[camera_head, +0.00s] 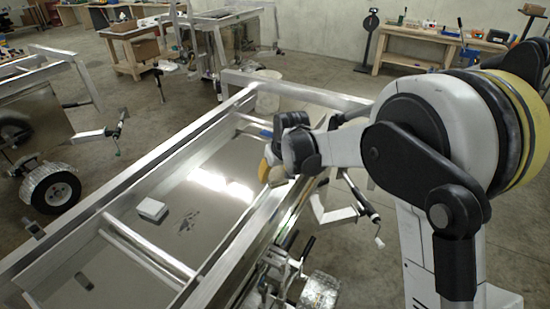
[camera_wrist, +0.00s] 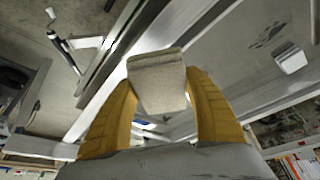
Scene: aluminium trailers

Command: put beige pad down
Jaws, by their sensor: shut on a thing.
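The beige pad (camera_wrist: 157,82) is a small block with a rough, pale top, between the yellow fingers of my gripper (camera_wrist: 161,84) in the wrist view. My gripper is shut on it, one finger on each side. In the head view my gripper (camera_head: 266,169) is over the near right part of the aluminium trailer (camera_head: 112,198), by its side rail. The pad cannot be made out clearly there. I cannot tell its height above the trailer.
A white block (camera_head: 152,209) lies on the trailer's grey bed, left of my gripper; it also shows in the wrist view (camera_wrist: 291,58). Raised rails and crossbars frame the bed. A crank handle (camera_head: 373,215) stands out at the right side. The bed's middle is mostly clear.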

